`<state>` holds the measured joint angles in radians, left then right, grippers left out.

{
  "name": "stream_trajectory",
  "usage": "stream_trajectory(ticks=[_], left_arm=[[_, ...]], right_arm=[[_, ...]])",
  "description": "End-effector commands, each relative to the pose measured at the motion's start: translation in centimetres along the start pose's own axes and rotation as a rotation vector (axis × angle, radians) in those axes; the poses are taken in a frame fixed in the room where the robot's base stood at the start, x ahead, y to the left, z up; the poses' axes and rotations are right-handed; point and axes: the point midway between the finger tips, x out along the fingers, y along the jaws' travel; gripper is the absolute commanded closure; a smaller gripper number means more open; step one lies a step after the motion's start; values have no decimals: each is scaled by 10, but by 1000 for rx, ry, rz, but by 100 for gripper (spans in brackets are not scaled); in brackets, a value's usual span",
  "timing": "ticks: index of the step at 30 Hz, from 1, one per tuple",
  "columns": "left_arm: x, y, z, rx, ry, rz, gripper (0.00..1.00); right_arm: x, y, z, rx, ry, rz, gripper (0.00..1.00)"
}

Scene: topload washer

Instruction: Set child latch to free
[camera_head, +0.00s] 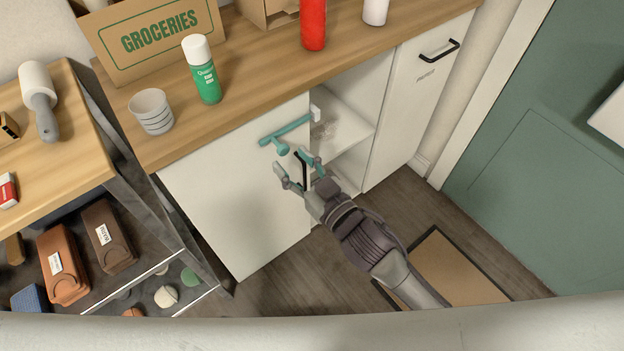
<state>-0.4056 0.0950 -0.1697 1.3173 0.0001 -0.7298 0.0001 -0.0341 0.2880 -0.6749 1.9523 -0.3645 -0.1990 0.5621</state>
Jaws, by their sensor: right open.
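The child latch (287,131) is a teal bar with a round knob, at the upper right of the white cabinet door (225,195). Its right end reaches a small white block (315,112) at the door's edge; I cannot tell if the two are engaged. My right gripper (297,169) is open, just below the latch, its fingers around or in front of the black door handle (302,172). I cannot tell if it touches the handle. It appears empty. My left gripper is not in view.
An open shelf compartment (345,118) lies right of the door, then another white door with a black handle (440,50). The wooden counter above holds a grey cup (152,111), a green spray can (203,72) and a groceries box (152,34). A mat (450,269) lies on the floor.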

Motion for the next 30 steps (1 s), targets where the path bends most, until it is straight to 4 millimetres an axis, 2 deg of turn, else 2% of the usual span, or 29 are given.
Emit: stream_trajectory(ticks=[1, 6, 12, 30], left_arm=[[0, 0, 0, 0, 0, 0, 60], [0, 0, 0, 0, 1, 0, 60], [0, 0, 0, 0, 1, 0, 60], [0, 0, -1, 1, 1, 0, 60]], right_arm=[[-13, 0, 1, 1, -3, 0, 48], [-47, -1, 1, 0, -3, -1, 48], [-70, -1, 0, 0, -1, -1, 48], [-74, -1, 0, -1, 1, -1, 48]])
